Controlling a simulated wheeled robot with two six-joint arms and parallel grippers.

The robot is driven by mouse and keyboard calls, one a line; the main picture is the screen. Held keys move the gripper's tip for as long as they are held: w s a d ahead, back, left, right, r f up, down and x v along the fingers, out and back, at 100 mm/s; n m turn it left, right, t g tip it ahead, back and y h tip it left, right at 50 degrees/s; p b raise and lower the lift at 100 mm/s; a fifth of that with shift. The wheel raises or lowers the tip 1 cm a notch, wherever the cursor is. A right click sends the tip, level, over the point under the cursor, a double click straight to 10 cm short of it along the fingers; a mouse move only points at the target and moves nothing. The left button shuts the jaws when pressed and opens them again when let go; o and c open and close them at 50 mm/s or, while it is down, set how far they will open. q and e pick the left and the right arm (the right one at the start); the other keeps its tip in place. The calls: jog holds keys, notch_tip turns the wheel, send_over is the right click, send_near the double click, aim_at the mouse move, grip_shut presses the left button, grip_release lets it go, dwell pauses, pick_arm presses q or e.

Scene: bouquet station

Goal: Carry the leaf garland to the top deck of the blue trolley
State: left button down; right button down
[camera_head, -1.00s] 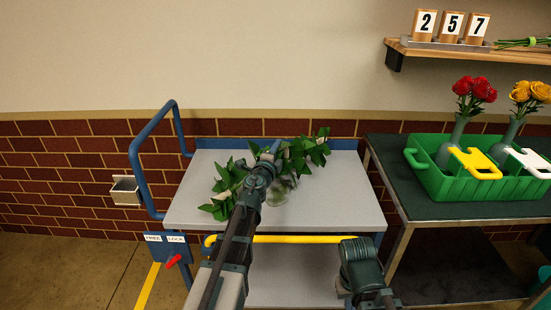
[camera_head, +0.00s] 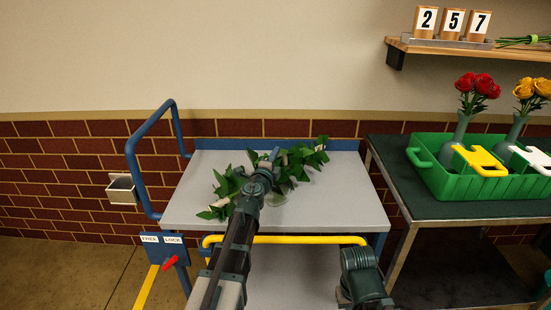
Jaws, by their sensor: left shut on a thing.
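The leaf garland (camera_head: 301,162) is a string of dark green leaves. It stretches diagonally over the grey top deck (camera_head: 335,205) of the blue trolley. My left gripper (camera_head: 276,156) is shut on its middle; my own wrist and forearm hide part of the garland. Its left end (camera_head: 222,206) hangs low near the deck's left side and its right end is toward the back. I cannot tell whether the leaves touch the deck. My right gripper is not in view.
The trolley has a blue handle (camera_head: 135,165), a yellow rail (camera_head: 300,239) and a red brake lever (camera_head: 171,263). On the right, a green crate (camera_head: 462,185) with flower vases stands on a dark table.

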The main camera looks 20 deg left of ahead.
pick_arm(q)
jog(key=shift+f, duration=0.2)
jog(key=c, duration=0.7)
grip_release()
jog(key=shift+r, duration=0.1)
jog(key=shift+r, duration=0.15)
jog(key=s, duration=1.2)
